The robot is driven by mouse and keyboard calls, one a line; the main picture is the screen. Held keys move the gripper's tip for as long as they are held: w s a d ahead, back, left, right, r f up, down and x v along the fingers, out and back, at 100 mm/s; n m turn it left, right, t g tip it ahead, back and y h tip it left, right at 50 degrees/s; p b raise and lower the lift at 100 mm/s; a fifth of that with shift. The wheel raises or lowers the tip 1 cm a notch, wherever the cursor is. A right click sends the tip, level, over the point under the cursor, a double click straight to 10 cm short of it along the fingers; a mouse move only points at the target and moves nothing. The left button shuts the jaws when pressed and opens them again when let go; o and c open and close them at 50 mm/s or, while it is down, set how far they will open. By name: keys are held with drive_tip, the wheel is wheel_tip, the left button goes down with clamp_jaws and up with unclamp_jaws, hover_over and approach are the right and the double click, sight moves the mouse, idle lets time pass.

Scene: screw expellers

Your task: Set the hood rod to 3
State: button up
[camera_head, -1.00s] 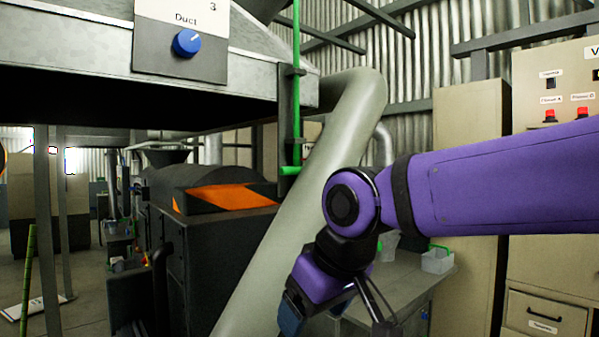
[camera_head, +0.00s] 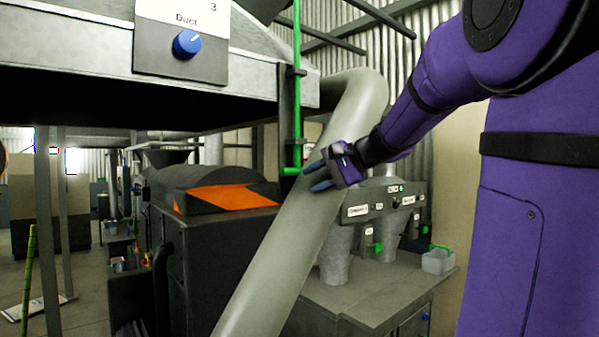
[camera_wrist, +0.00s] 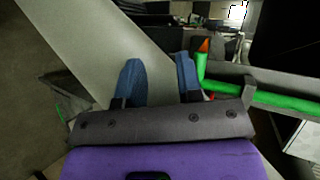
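The hood rod (camera_head: 296,110) is a green vertical rod in black brackets, beside the hood's right edge in the head view. Its lower end bends into a short horizontal handle (camera_head: 288,171). In the wrist view a green bent bar (camera_wrist: 285,102), apparently this rod, lies just right of the right finger, outside the finger gap. My gripper (camera_head: 314,176) has blue fingers pointing left, close to the handle in the head view. In the wrist view my gripper (camera_wrist: 158,74) is open, with nothing between its fingers. No scale for the rod is readable.
A thick grey pipe (camera_head: 290,220) runs diagonally behind my gripper. The metal hood (camera_head: 70,50) carries a panel with a blue Duct knob (camera_head: 187,43). A dark machine (camera_head: 210,250) with an orange patch stands below. A grey bench (camera_head: 365,300) stands at the right.

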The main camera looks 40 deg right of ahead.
sight(300, 170)
drive_tip(key=w+d+r+m+t, duration=0.1)
drive_tip(key=d+r+m+t, duration=0.2)
drive_tip(key=d, duration=0.5)
drive_tip(key=shift+n, duration=0.3)
drive_tip(key=x, duration=1)
drive_tip(key=shift+w+d+r, duration=0.15)
drive_tip(key=shift+w+r, duration=0.05)
drive_tip(key=shift+w, duration=0.3)
